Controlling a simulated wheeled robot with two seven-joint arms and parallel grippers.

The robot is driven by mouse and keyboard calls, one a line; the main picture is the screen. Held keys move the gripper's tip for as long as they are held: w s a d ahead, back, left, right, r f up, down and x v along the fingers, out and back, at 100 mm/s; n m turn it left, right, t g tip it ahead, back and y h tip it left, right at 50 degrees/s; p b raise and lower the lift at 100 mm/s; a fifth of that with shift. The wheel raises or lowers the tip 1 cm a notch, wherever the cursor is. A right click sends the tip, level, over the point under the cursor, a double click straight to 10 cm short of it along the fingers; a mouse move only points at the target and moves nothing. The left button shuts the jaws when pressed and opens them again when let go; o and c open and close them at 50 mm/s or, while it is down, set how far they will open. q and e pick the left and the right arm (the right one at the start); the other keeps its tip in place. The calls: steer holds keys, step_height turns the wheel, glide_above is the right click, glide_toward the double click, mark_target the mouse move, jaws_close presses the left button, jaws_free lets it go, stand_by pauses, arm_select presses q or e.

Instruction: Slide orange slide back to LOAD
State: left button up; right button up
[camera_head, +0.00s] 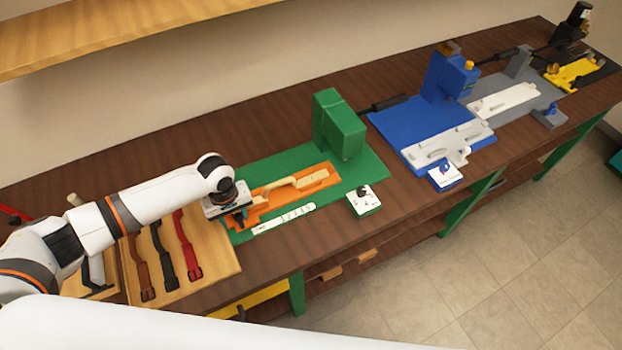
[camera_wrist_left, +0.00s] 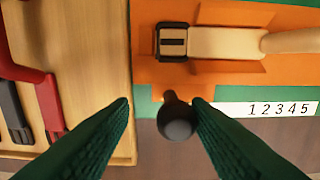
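The orange slide (camera_head: 274,195) lies on the green fixture base (camera_head: 370,172) and carries a tan strap with a black buckle at its left end. In the left wrist view the orange slide (camera_wrist_left: 275,69) has a black round knob (camera_wrist_left: 177,122) on a short stem at its near edge. My left gripper (camera_head: 238,217) is over the slide's left end. In the wrist view its green fingers (camera_wrist_left: 162,104) are apart, with the knob between them, close to the right finger; contact is unclear. A white scale strip (camera_head: 284,219) lies along the near edge; its numbers 1 to 5 show. My right gripper is not in view.
A green upright block (camera_head: 339,124) stands behind the slide's right end. A small white switch box (camera_head: 365,200) sits at front right. A wooden board with several straps (camera_head: 188,245) lies left. A blue fixture (camera_head: 414,128) stands farther right.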

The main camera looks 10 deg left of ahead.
arm_select(q)
steer(key=shift+d+r, duration=0.1)
steer(key=shift+r, duration=2.25)
steer(key=shift+s, duration=0.1)
